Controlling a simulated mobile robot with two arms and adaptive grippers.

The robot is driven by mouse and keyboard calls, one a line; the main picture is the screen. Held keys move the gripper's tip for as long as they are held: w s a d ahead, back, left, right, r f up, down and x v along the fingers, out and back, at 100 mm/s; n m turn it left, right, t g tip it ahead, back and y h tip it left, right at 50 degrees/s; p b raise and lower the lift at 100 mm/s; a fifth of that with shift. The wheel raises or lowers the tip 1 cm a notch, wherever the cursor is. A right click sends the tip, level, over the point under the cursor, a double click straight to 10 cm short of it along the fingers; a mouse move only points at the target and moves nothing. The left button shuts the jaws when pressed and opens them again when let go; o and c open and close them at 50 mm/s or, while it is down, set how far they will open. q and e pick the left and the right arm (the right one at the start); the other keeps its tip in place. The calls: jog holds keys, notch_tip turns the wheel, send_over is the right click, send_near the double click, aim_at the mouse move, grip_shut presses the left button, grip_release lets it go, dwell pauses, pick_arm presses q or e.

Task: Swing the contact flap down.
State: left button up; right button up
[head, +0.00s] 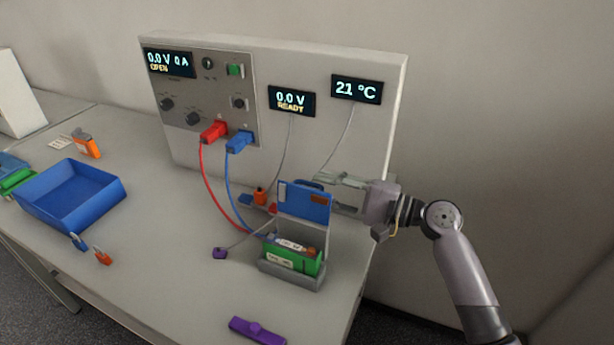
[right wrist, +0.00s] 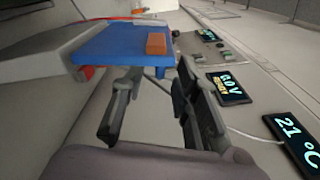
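The contact flap (head: 305,203) is a blue plate with an orange-brown block. It stands up at the rear of a grey cradle (head: 290,280) that holds a green battery (head: 293,262). My right gripper (head: 337,192) is at the flap's upper right edge, fingers pointing left. In the right wrist view its two dark fingers (right wrist: 158,80) are apart with nothing between them, and the blue flap (right wrist: 115,45) lies just beyond the tips. I cannot tell whether a finger touches the flap. My left gripper is not in view.
The cycler panel (head: 380,125) stands behind the cradle, with red (head: 213,131) and blue (head: 239,142) plugs and hanging cables. A blue tray (head: 115,193) is at the left.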

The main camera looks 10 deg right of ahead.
jog(key=shift+p+x, duration=0.35)
jog(key=shift+x, duration=1.95)
jog(key=shift+c, duration=0.2)
grip_shut()
